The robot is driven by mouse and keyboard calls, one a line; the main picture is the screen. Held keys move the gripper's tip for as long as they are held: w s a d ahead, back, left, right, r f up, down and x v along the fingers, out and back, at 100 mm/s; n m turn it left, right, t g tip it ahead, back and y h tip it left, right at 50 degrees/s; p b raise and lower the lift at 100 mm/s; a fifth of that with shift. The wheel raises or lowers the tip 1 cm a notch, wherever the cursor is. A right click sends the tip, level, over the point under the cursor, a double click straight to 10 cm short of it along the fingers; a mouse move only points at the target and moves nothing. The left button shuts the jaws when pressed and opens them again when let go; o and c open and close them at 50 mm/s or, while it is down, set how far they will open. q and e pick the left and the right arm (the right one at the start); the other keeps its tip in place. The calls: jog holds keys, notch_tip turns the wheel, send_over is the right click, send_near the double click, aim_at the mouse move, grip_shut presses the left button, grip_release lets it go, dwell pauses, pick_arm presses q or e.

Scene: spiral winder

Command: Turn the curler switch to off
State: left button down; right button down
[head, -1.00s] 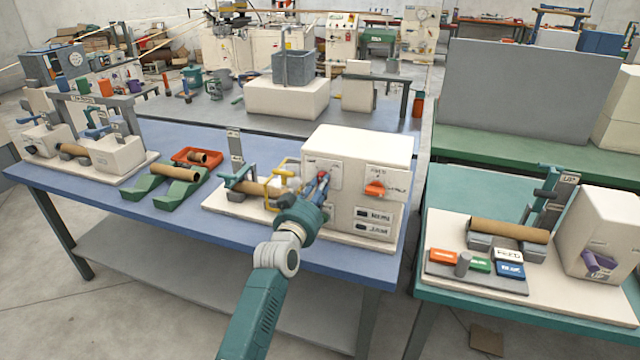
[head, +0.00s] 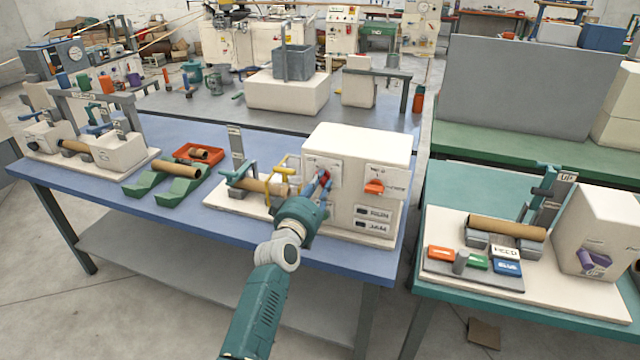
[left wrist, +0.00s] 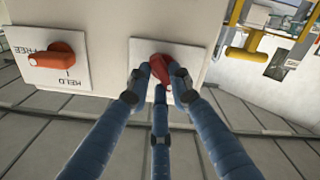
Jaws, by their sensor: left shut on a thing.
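A white machine box (head: 355,150) stands on the blue table and has two red switch knobs on its front. My left gripper (head: 322,182) is at the left knob (head: 325,175). In the left wrist view its blue fingers (left wrist: 160,85) are closed around this red knob (left wrist: 165,66), which sits on a white plate. The fingers cover part of the knob and plate, so its label cannot be read. The other knob (head: 374,187) is free of the gripper. It also shows in the left wrist view (left wrist: 52,57), on a plate marked FREE and HELD. My right gripper is not in view.
A yellow crank (head: 279,182) and a brown tube (head: 262,186) stand just left of the box. Two labelled plates (head: 373,219) are low on its front. A green stand (head: 180,190) and red tray (head: 198,154) are further left. A teal table (head: 432,215) stands at right.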

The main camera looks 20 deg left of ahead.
pick_arm(q)
jog(key=shift+f, duration=0.1)
dwell(0.4)
jog(key=c, duration=1.5)
grip_release()
jog(key=shift+c, duration=0.2)
jog(key=s, duration=1.2)
jog(key=shift+a, duration=0.2)
